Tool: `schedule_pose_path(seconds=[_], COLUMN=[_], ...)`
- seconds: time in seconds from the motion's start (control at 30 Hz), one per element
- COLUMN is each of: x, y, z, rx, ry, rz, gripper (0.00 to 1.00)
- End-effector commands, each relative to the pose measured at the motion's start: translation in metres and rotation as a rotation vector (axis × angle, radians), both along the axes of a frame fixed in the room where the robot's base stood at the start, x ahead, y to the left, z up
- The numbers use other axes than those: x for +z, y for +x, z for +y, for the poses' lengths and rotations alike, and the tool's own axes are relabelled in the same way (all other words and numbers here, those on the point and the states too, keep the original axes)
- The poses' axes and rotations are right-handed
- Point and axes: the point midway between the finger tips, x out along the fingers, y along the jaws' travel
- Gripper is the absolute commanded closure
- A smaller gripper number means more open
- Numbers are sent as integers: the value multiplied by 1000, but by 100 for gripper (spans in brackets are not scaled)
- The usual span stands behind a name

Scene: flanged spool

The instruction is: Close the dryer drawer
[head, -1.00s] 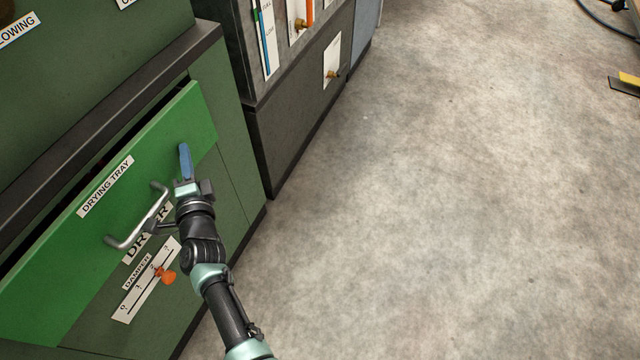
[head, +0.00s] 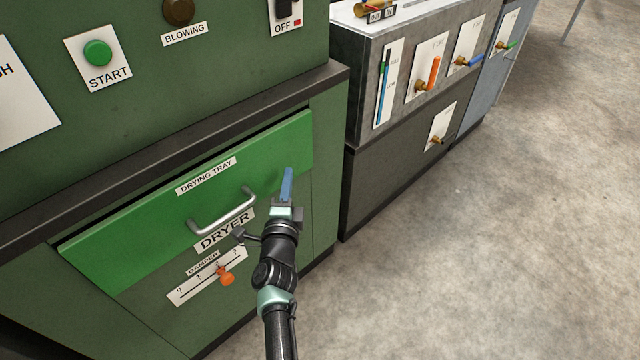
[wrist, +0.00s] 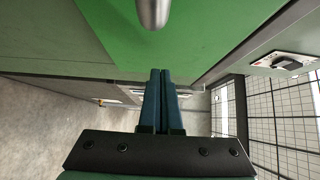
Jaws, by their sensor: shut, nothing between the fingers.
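The dryer drawer is a bright green front labelled DRYING TRAY (head: 130,235), with a grey bar handle (head: 222,212). It stands out a little from the darker green dryer, and a thin dark gap shows along its top edge. My gripper (head: 287,184) is shut and empty, its blue fingers in front of the drawer's right part, right of the handle. In the wrist view, the shut fingers (wrist: 160,78) point along the green drawer front (wrist: 205,30), with the handle end (wrist: 152,12) above them. I cannot tell whether the fingers touch the drawer.
A dark ledge (head: 150,150) overhangs the drawer. Below the drawer is a damper scale with an orange knob (head: 226,276). A grey cabinet (head: 385,180) with coloured levers stands to the right. The concrete floor (head: 480,260) on the right is clear.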

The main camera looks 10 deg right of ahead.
Motion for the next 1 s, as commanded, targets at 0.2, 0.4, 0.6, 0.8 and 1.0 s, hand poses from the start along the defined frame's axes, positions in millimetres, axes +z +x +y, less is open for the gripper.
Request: schedule_pose_path(seconds=[0.2,0.4,0.6,0.8,1.0], x=[2,0,-1,-1,68], y=[-42,-78,-97,-100,-75], z=[4,8,10,11,26], rx=[-2,-3,-6,-6,53], ry=[-1,0,0,-1,-96], rz=[5,6,4,0,-92], gripper=[100,100,100,100,100])
